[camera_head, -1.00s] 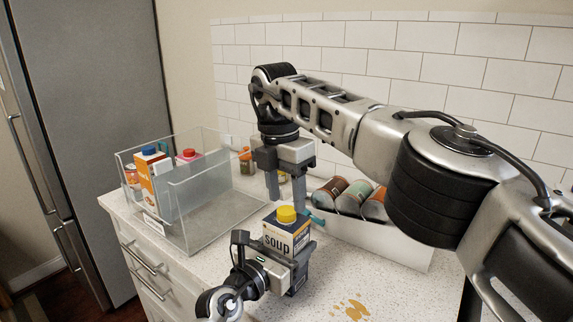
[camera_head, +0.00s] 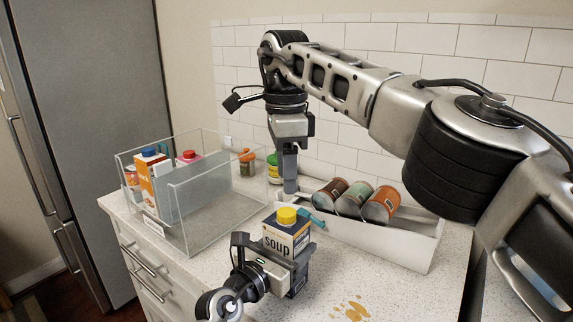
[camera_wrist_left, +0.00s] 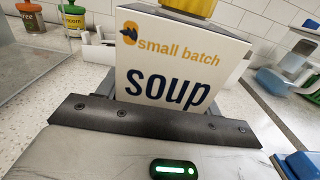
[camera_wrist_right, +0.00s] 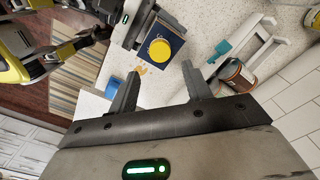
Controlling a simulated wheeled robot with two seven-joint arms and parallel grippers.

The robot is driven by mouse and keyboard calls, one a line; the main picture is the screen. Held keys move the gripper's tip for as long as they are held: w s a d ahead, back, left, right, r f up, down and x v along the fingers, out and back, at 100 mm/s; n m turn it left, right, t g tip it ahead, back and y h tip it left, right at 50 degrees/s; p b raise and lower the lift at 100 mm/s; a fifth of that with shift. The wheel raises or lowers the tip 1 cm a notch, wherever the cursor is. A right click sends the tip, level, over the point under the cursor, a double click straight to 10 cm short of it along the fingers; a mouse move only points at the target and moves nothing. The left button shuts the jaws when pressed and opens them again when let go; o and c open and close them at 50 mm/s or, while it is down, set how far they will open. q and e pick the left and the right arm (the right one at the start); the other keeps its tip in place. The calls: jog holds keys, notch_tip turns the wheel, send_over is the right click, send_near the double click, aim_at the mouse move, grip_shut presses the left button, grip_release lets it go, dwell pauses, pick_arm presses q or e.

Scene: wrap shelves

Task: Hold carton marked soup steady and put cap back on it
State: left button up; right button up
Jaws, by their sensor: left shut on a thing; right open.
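The carton marked soup (camera_head: 284,240) stands upright at the counter's front, dark on top with a white front. It also shows in the left wrist view (camera_wrist_left: 180,75). The yellow cap (camera_head: 286,215) sits on its top; in the right wrist view the cap (camera_wrist_right: 160,50) looks round and centred on the spout area. How tightly it sits cannot be told. My left gripper (camera_head: 291,268) is shut on the carton's lower part. My right gripper (camera_head: 289,182) is open and empty, pointing down, above and behind the carton, apart from the cap.
A clear bin (camera_head: 215,207) with cartons stands left. A white box (camera_head: 385,240) holding several cans (camera_head: 356,199) is behind right. Small jars (camera_head: 246,160) stand near the wall. A teal item (camera_head: 318,221) is beside the carton. A brown spill (camera_head: 350,310) lies at the front.

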aim_at(286, 212)
pick_arm(q)
jog(key=shift+f, duration=0.1)
pick_arm(e)
jog(key=n, duration=0.4)
jog(key=shift+r, duration=0.4)
notch_tip(286, 212, down, 8)
jog(key=shift+f, duration=0.1)
